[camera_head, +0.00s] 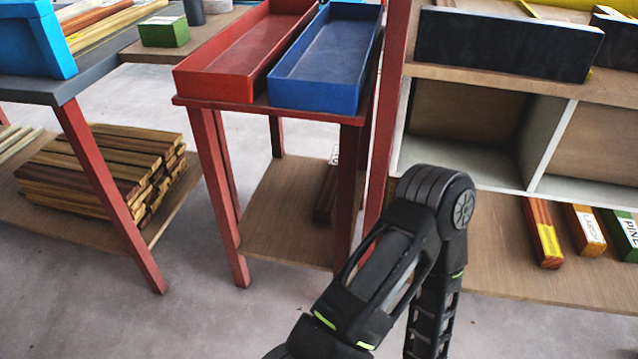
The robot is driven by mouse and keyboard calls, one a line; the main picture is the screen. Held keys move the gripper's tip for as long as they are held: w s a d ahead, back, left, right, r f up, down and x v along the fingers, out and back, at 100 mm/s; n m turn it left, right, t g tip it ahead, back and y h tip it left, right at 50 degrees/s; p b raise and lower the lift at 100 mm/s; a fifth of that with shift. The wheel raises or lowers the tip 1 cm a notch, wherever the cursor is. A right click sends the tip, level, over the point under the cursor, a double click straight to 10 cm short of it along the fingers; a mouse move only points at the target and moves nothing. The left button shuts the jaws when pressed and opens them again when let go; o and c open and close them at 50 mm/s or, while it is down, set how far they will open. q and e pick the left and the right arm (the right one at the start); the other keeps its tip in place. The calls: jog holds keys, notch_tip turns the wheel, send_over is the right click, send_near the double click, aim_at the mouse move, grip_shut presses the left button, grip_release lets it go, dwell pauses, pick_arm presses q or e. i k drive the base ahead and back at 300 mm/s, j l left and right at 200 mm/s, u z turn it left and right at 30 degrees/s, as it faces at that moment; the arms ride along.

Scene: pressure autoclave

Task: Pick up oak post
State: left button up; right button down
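I cannot pick out the oak post by a readable label. On the low right shelf lie a reddish-brown post with a yellow label (542,233), an orange-brown post with a white label (585,231) and a green post marked PINE (619,236). A dark brown post (326,196) lies on the lower shelf of the red-legged table, partly hidden behind a leg, with a white label at its far end. One of my arms is bent in front of the shelves. Neither gripper is in view.
A red tray (212,82) and a blue tray (312,94) stand empty on the red-legged table (232,106). A stack of wooden strips (90,178) lies on the left lower shelf. A black block (505,45) sits on the upper right shelf. Grey floor (215,310) is clear at the front left.

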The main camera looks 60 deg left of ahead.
aim_at(324, 207)
jog(key=u, duration=1.55)
jog(key=i+j, duration=0.2)
jog(key=j, duration=0.15)
jog(key=i+j, duration=0.45)
jog(key=j, duration=0.2)
jog(key=k+l+z, duration=0.1)
jog(key=k+l, duration=0.05)
jog(key=k, duration=0.05)
